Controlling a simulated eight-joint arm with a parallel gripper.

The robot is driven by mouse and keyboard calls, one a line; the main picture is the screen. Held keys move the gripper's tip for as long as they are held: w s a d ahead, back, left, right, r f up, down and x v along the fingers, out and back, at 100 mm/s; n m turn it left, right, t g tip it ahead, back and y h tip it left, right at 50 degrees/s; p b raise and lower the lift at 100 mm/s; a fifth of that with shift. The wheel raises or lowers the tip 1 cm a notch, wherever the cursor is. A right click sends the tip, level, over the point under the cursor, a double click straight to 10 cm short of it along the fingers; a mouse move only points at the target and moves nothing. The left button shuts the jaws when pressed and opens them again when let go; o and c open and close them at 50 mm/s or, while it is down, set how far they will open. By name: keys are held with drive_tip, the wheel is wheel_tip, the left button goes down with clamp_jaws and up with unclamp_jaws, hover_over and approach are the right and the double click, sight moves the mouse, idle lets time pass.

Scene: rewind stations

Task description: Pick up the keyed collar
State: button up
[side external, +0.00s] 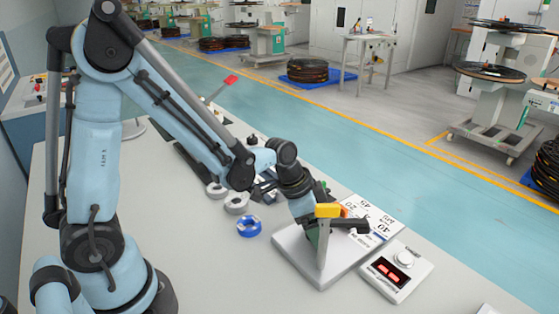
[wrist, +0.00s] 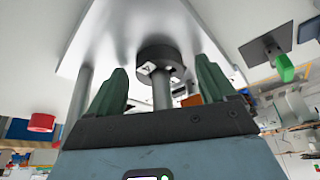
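In the wrist view a dark round collar (wrist: 160,62) with pale marks on its face sits on a metal post (wrist: 162,95). I take it for the keyed collar. My gripper (wrist: 162,66) has its two green fingers spread, one on each side of the collar, with gaps showing on both sides. I cannot tell how deep the collar lies between the fingertips. In the side view my wrist reaches down over a light base plate (side external: 294,258) with an upright and a yellow-orange top piece (side external: 328,210). My fingers and the collar are hard to make out there.
A blue ring (side external: 249,226) and two grey rings (side external: 236,204) (side external: 217,190) lie on the table left of the plate. A control box with red displays (side external: 390,272) stands right of it. A printed card (side external: 372,218) lies behind.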

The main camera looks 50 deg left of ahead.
drive_tip(key=c, duration=1.1)
drive_tip(key=shift+o, duration=0.2)
drive_tip(key=shift+r, duration=0.2)
